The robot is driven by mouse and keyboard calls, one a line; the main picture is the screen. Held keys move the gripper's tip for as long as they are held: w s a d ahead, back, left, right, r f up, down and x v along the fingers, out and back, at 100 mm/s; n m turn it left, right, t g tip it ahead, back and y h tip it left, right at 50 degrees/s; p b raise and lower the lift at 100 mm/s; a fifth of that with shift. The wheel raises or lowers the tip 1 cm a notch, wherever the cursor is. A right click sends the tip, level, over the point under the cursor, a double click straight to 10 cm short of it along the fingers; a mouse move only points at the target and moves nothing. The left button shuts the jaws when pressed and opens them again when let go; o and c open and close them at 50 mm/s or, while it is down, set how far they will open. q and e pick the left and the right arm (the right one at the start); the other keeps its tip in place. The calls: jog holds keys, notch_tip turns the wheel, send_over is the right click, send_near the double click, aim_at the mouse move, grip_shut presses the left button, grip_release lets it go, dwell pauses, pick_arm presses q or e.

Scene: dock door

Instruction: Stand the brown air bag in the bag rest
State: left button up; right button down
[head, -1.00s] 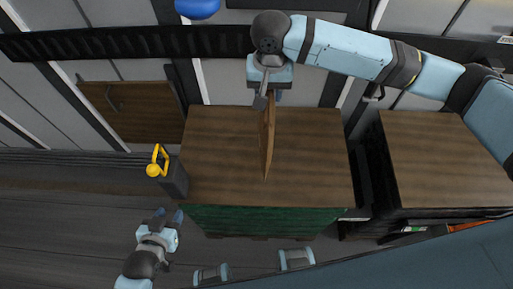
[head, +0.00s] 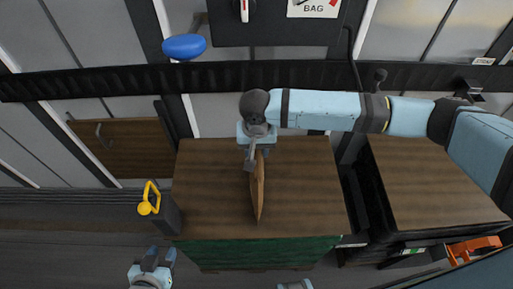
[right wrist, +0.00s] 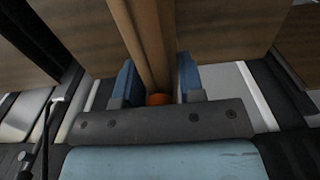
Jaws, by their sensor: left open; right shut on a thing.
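The brown air bag (head: 258,195) is a thin flat panel seen nearly edge-on. It hangs over the wooden top (head: 305,185) of a green-sided stack; I cannot tell if it touches that top. My right gripper (head: 253,155) is shut on the bag's upper end. In the right wrist view the bag (right wrist: 146,40) runs between the blue fingers (right wrist: 158,85), with a small orange part (right wrist: 158,99) at its end. My left gripper (head: 157,258) is open and empty at the bottom left, apart from the stack. I cannot make out the bag rest for certain.
A second wooden-topped stack (head: 430,170) stands at the right behind a dark gap. A grey post with a yellow handle (head: 149,200) is at the left corner. A blue oval (head: 184,46) and a panel marked BAG (head: 313,8) are at the top. Open floor lies left.

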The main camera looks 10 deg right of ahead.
jog(key=c, duration=1.1)
grip_release()
jog(key=shift+f, duration=0.1)
jog(key=o, duration=0.4)
jog(key=shift+c, duration=0.2)
